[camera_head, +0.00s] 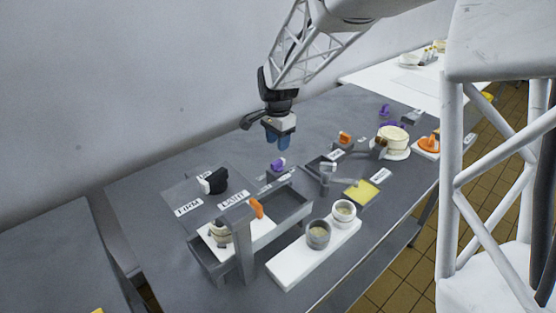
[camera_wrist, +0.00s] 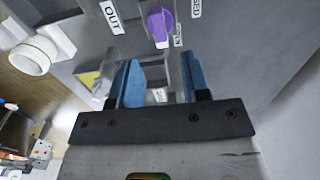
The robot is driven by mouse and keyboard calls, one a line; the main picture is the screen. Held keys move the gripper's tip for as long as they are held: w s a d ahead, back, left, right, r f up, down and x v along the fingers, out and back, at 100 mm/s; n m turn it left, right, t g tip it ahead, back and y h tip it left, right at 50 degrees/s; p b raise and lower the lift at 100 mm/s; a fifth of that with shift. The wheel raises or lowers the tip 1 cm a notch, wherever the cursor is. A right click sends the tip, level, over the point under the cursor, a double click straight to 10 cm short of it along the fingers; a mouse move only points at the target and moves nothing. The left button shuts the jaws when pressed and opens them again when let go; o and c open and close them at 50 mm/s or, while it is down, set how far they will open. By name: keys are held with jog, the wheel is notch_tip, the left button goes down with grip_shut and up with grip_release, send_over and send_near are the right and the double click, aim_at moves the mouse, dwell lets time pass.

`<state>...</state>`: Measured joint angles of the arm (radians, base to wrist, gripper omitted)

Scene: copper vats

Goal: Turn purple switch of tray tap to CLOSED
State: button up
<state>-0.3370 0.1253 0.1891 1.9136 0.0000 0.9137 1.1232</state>
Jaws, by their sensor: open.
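A purple switch (camera_head: 278,164) stands on a grey mount near the middle of the bench. In the wrist view the purple switch (camera_wrist: 160,24) sits ahead of the fingertips, with an OUT label on its left and a partly cut-off label ending in SED on its right. My gripper (camera_head: 278,143) hangs above the bench, over and slightly behind the switch. Its blue fingers (camera_wrist: 160,75) point at the switch, apart and empty, not touching it. A grey metal tap (camera_head: 326,178) stands to the right of the switch, beside a tray with a yellow pad (camera_head: 362,192).
A grey frame with an orange handle (camera_head: 256,208) stands front left. A white board holds two cups (camera_head: 318,235). A black-and-white knob (camera_head: 214,180) sits left. More purple parts (camera_head: 390,124), orange switches (camera_head: 344,138) and a cream pot (camera_head: 392,140) are right. Behind is a wall.

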aim_at(278, 161)
jog(key=shift+f, duration=0.1)
jog(key=shift+f, duration=3.8)
grip_shut()
